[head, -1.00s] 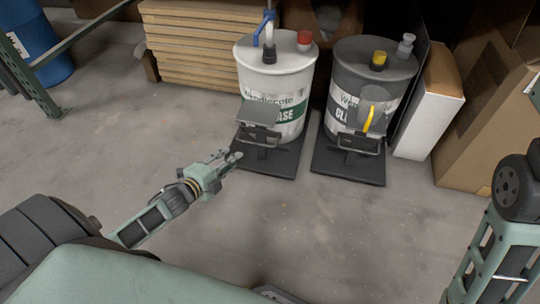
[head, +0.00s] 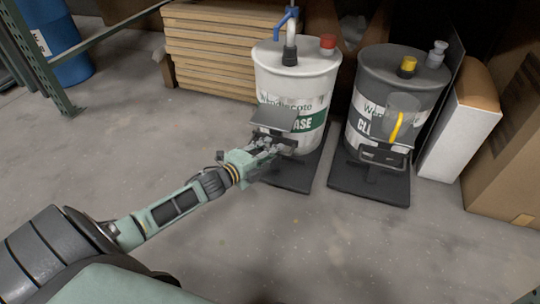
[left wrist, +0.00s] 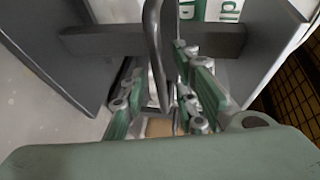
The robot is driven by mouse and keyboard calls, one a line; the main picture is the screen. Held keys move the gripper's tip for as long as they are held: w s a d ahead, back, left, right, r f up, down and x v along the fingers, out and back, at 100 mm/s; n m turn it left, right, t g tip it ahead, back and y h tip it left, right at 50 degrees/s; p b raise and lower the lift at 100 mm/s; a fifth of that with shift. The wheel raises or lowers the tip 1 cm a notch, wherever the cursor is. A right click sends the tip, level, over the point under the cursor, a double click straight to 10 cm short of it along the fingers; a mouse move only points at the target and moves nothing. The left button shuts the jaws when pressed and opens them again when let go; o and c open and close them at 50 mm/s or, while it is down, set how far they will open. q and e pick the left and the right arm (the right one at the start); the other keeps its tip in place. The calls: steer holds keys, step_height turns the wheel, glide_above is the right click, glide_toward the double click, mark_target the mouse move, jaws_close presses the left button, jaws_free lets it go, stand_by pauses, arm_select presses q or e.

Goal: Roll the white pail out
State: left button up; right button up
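The white pail (head: 292,90) with a green label band stands upright on a dark wheeled base (head: 292,178), left of a grey pail. A dark tilted plate (head: 274,118) and bracket sit at its front. My left gripper (head: 268,152) is at this bracket, just below the plate. In the left wrist view, the left gripper's fingers (left wrist: 165,98) are spread on either side of a dark curved handle (left wrist: 154,45). The gripper is open; contact with the handle cannot be told. The pail's green lettering shows at the top. My right gripper is out of view.
The grey pail (head: 398,85) stands close on the right on its own dark base (head: 370,185), with a clear cup in front. A white box (head: 460,130) and cardboard stand further right. Stacked boards (head: 215,50) are behind left. The floor (head: 330,250) in front is clear.

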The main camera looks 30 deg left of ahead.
arm_select(q)
steer(key=shift+w, duration=0.1)
steer(key=shift+c, duration=0.5)
jaws_close()
